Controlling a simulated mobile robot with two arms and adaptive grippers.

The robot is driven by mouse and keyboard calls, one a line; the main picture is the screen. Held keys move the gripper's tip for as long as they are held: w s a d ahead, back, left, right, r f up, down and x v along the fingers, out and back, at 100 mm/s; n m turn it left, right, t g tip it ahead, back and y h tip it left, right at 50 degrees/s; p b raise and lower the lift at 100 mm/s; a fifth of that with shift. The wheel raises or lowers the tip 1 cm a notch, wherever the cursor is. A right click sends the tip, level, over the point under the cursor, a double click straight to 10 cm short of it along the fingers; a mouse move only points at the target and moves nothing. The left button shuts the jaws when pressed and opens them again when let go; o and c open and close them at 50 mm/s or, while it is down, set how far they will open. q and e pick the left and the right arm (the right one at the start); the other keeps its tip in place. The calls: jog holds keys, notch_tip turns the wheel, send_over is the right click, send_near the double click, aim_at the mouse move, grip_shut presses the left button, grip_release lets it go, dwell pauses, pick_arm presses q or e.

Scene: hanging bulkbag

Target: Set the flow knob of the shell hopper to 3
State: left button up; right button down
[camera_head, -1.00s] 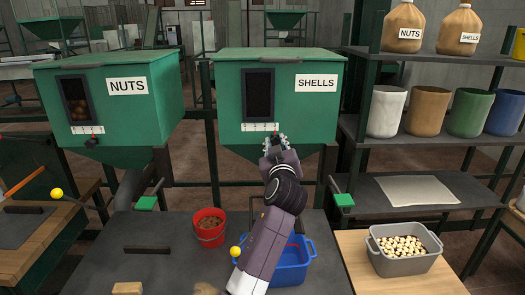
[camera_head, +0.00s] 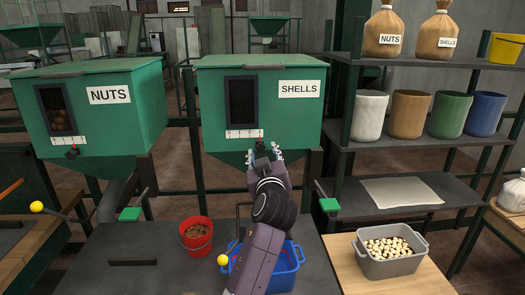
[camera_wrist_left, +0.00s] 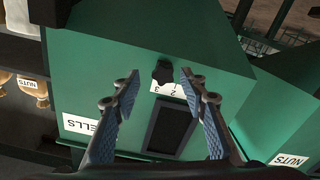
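The green shell hopper (camera_head: 222,100) has a white SHELLS label, a dark window and a white number scale (camera_head: 245,133) under it. My left gripper (camera_head: 265,152) is in front of its lower front in the camera_head view, hiding the knob there. In the left wrist view the hopper (camera_wrist_left: 110,75) shows upside down. The black flow knob (camera_wrist_left: 162,72) lies between my two open fingertips, with space on both sides. The scale (camera_wrist_left: 172,92) shows a 2 and a 3. I cannot tell which number the knob marks. My right gripper is not in view.
The nut hopper (camera_head: 105,112) stands at left with its own knob (camera_head: 72,152). Below are a red bucket (camera_head: 196,236) and a blue crate (camera_head: 290,262). A grey crate (camera_head: 388,262) of pale pieces stands at right, near shelves (camera_head: 450,145) with buckets and sacks.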

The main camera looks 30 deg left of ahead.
pick_arm(q)
jog(key=v, duration=0.5)
dwell(0.3)
